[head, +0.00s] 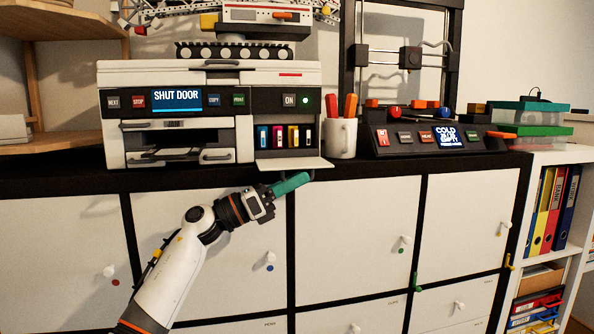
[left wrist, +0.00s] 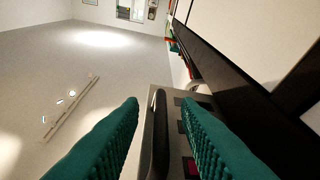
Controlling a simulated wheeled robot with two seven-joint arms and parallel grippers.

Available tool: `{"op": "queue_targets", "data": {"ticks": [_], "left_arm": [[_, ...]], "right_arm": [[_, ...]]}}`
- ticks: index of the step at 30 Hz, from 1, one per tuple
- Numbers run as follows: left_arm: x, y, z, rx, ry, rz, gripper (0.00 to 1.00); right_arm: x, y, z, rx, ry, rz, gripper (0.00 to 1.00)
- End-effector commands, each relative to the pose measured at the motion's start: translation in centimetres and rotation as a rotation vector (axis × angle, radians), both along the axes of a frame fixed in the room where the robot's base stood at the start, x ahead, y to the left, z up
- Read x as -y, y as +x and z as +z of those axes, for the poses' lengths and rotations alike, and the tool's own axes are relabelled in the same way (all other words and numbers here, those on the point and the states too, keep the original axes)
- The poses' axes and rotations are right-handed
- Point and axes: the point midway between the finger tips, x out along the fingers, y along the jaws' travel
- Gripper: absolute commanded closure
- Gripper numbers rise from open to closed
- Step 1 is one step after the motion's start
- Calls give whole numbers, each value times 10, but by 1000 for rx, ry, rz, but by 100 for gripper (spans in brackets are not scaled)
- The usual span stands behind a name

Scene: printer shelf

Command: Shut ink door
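The printer (head: 215,75) stands on the cabinet top, its screen (head: 177,100) reading "SHUT DOOR". Its ink door (head: 293,163) is folded down flat, baring several coloured ink cartridges (head: 285,137). My left gripper (head: 304,179) is just below the door's front edge, green fingers pointing right. In the left wrist view my left gripper (left wrist: 161,104) has its fingers apart. A dark handle (left wrist: 157,135) on the grey door lies between them, with gaps on both sides. Whether a finger touches the door is unclear. My right gripper is not in view.
A white mug (head: 342,138) with orange- and red-handled tools stands just right of the door. A 3D printer (head: 430,139) is further right. White cabinet fronts (head: 355,230) with small knobs lie below. A toy crane model (head: 235,50) sits on the printer.

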Motion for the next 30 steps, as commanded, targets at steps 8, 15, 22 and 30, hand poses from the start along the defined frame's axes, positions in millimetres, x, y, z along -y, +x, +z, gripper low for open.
{"op": "queue_targets", "data": {"ticks": [8, 15, 22, 30], "left_arm": [[9, 4, 4, 0, 0, 1, 70], [9, 3, 3, 0, 0, 0, 85], [8, 4, 3, -1, -1, 1, 100], [8, 3, 4, 0, 0, 2, 100]], "right_arm": [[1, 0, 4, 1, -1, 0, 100], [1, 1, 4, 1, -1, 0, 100], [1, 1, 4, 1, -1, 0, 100], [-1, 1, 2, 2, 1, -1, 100]]}}
